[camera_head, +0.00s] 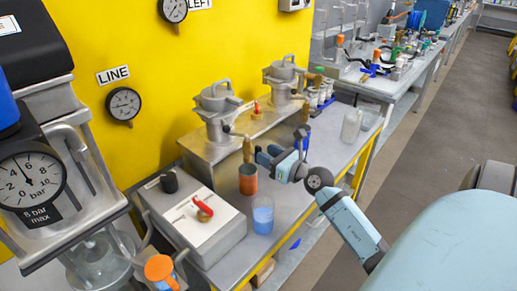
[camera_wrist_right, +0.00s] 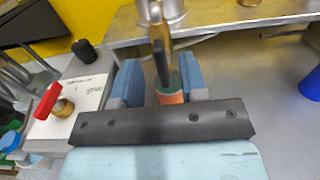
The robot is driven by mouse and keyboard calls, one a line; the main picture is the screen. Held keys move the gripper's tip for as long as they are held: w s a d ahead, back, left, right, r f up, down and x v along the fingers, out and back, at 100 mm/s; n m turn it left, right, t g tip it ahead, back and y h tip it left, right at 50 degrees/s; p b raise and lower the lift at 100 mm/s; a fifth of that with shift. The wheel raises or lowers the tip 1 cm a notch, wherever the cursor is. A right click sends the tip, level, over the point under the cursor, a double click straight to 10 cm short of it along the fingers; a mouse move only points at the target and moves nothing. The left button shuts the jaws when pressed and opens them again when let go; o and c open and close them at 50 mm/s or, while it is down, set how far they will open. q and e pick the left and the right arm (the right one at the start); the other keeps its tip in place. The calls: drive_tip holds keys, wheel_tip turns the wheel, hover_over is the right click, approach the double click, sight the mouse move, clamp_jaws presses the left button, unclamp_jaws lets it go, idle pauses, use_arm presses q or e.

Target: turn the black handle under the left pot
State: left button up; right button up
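The left pot (camera_head: 217,103) is a grey lidded metal pot on a metal stand. A brass tap (camera_head: 247,148) hangs below its front; it also shows in the wrist view (camera_wrist_right: 159,28). The black handle (camera_wrist_right: 162,64) hangs down from the tap in the wrist view. I cannot make it out in the head view. My right gripper (camera_head: 281,152) is just right of the tap, fingers apart. In the wrist view its two blue fingers (camera_wrist_right: 162,80) stand either side of the handle's lower end, with gaps. My left gripper is not in view.
A copper-coloured cup (camera_head: 248,180) stands below the tap, and a beaker of blue liquid (camera_head: 263,215) is near it. A grey box (camera_head: 215,232) with a red-handled valve (camera_head: 203,210) is on the left. The right pot (camera_head: 284,72) stands farther back.

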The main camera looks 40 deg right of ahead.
drive_tip(key=shift+w+a, duration=0.2)
drive_tip(key=shift+w, duration=1.75)
clamp_jaws()
